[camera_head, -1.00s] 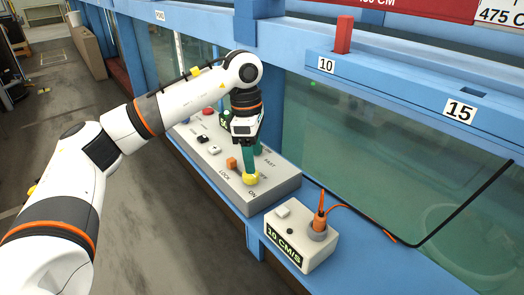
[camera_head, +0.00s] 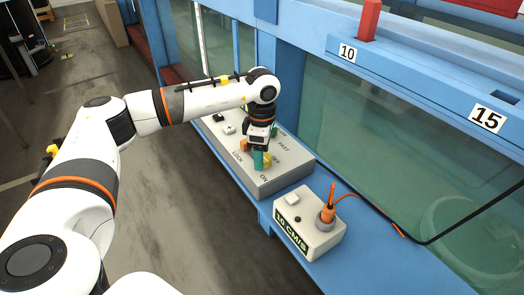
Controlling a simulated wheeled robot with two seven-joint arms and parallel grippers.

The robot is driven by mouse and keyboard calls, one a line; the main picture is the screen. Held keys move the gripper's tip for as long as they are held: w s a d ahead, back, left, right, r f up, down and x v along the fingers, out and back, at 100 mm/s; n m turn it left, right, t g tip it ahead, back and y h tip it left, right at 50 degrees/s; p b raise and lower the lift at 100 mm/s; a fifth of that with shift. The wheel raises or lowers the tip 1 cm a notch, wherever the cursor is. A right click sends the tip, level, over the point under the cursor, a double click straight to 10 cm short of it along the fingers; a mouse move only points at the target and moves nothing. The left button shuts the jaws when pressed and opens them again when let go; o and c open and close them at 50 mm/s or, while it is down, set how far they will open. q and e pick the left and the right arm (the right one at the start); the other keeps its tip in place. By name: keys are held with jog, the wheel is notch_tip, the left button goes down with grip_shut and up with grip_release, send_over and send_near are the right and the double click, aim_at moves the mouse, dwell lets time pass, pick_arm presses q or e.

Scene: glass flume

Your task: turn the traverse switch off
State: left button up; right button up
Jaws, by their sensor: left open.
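A grey control panel (camera_head: 290,174) lies on the blue ledge, with printed labels including LOCK, FAST and ON. A yellow knob (camera_head: 267,158) sits near the ON label at its near end; I take it to be the traverse switch. My left gripper (camera_head: 262,159) points down at the knob, open, with a teal finger in front of it. The finger hides part of the knob, so its setting and any contact cannot be told. My right gripper is not in view.
An orange knob (camera_head: 246,143), a white switch (camera_head: 229,128) and a black switch (camera_head: 218,117) are near the gripper. A grey box (camera_head: 310,228) reading 10 CM/S, with an orange probe (camera_head: 329,205) and cable, stands nearer. The glass flume wall (camera_head: 360,130) rises behind.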

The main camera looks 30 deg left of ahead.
pick_arm(q)
jog(key=shift+f, duration=0.3)
jog(key=c, duration=1)
jog(key=shift+o, duration=0.2)
